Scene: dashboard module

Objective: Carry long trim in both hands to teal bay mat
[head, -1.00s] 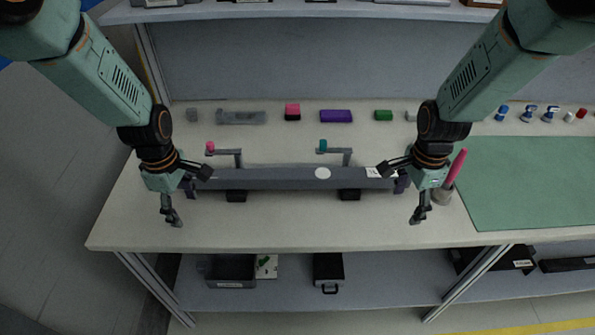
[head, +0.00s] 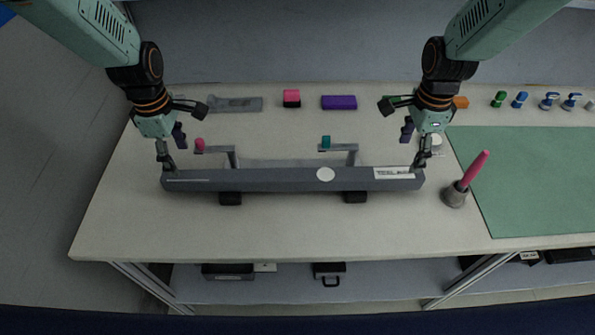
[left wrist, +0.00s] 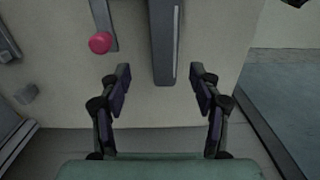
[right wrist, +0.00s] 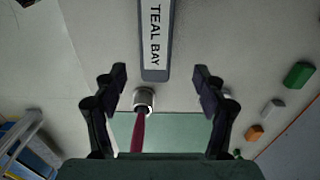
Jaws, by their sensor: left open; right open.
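The long trim (head: 275,180) is a dark grey bar lying left to right on the bench, with a white label reading teal bay near its right end and a white disc on its face. My left gripper (head: 173,148) is open at its left end; in the left wrist view that end (left wrist: 164,45) reaches between the open fingers. My right gripper (head: 414,147) is open at the right end; in the right wrist view the labelled end (right wrist: 155,72) lies between or just beyond the fingertips. The teal mat (head: 540,180) lies flat at the right, its visible surface empty.
Two black blocks (head: 230,198) (head: 355,197) show at the trim's front edge. Brackets with a pink knob (head: 199,144) and a teal knob (head: 325,142) stand behind it. A cup with a pink stick (head: 456,193) stands between trim and mat. Small coloured blocks line the back.

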